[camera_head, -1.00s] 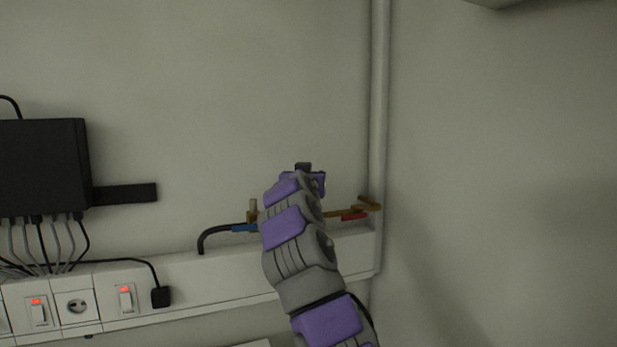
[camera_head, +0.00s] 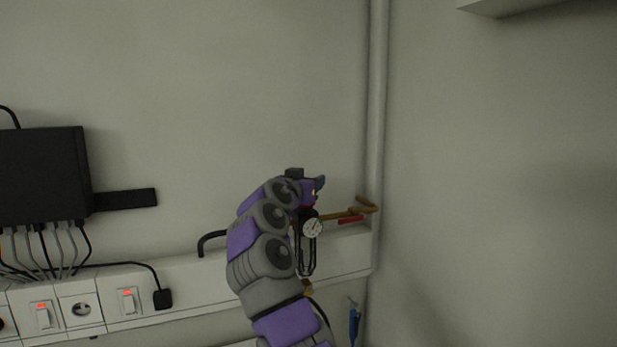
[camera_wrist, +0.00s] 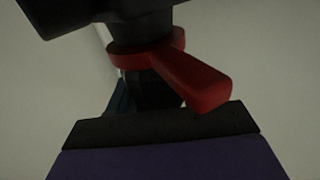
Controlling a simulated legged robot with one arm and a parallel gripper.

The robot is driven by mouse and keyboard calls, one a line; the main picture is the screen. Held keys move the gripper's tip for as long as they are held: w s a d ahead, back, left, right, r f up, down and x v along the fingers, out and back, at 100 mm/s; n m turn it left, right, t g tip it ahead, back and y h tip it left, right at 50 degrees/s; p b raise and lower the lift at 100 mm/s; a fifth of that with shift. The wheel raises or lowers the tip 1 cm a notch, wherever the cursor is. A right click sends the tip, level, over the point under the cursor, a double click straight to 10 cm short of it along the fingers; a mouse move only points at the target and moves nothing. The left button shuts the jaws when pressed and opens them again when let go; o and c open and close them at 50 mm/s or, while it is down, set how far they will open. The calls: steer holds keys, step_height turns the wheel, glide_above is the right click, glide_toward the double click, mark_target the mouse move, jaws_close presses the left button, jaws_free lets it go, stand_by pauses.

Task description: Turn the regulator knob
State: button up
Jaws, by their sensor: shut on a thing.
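My gripper (camera_head: 304,252) reaches down beside the brass pipe (camera_head: 335,216), in the head view, with its dark fingers partly hidden by my arm and a round white gauge (camera_head: 312,228). In the wrist view, a dark cylindrical part (camera_wrist: 155,88), which looks like the regulator knob, lies between my dark jaws. A red ring with a lever (camera_wrist: 192,78) sits around or against it. My gripper is shut on this part. The knob cannot be made out in the head view.
A red valve handle (camera_head: 351,219) lies along the pipe near the vertical conduit (camera_head: 378,120). A white trunking (camera_head: 205,285) with switches and sockets runs along the wall. A black box (camera_head: 40,175) with cables is at left. A blue-handled item (camera_head: 354,326) is low right.

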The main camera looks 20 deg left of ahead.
steer(key=shift+s+r+m+h+p, duration=0.1)
steer(key=shift+m+h+p, duration=0.3)
steer(key=shift+h+p, duration=0.2)
steer(key=shift+s+r+m+h+p, duration=0.1)
steer(key=shift+m+h+p, duration=0.35)
steer(key=shift+h, duration=0.15)
steer(key=o, duration=0.7)
steer(key=shift+w, duration=0.1)
steer(key=shift+o, duration=1.4)
steer(key=shift+a+f+g, duration=0.2)
steer(key=shift+a+g, duration=0.1)
steer(key=shift+a, duration=0.05)
steer(key=shift+w, duration=0.1)
steer(key=shift+d, duration=0.35)
steer(key=shift+s+f+b, duration=0.1)
steer(key=shift+s+b, duration=0.35)
steer(key=shift+b, duration=0.1)
steer(key=b+v, duration=0.6)
steer(key=v, duration=1)
steer(key=shift+a, duration=0.45)
